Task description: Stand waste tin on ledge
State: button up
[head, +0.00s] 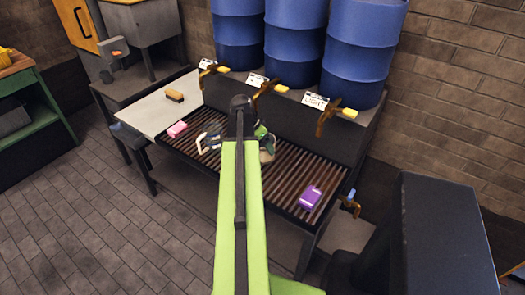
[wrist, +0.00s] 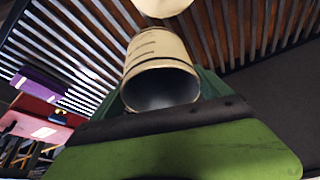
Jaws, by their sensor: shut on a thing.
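A cream tin (wrist: 160,65) with dark bands shows in the wrist view, its open mouth toward the camera. My gripper (head: 262,134) is shut on this tin, with a green jaw across the bottom of the wrist view. In the head view a tan part of the tin (head: 268,153) shows over the slatted bench, and my arm hides much of it. I cannot tell whether it touches the slats. No ledge is clearly marked; a pale flat shelf (head: 150,110) adjoins the slats on the left.
Three blue drums (head: 363,50) with brass taps stand behind the slatted bench (head: 285,190). A purple block (head: 311,197) lies right and a pink block (head: 177,129) left. A brush (head: 175,95) lies on the shelf. A pale round thing (wrist: 160,5) lies beyond the tin.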

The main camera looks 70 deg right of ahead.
notch_tip(320, 180, down, 3)
jog(key=shift+r+b, duration=0.15)
jog(key=shift+b, duration=0.45)
jog(key=shift+r, duration=0.25)
jog(key=shift+f, duration=0.15)
jog(key=o, duration=1.4)
jog(key=shift+c, duration=0.2)
jog(key=p+v, duration=1.1)
jog(key=v, duration=0.1)
jog(key=shift+d+r+p, duration=0.1)
jog(key=shift+r+p, duration=0.2)
jog(key=shift+p, duration=0.05)
jog(key=shift+f, duration=0.1)
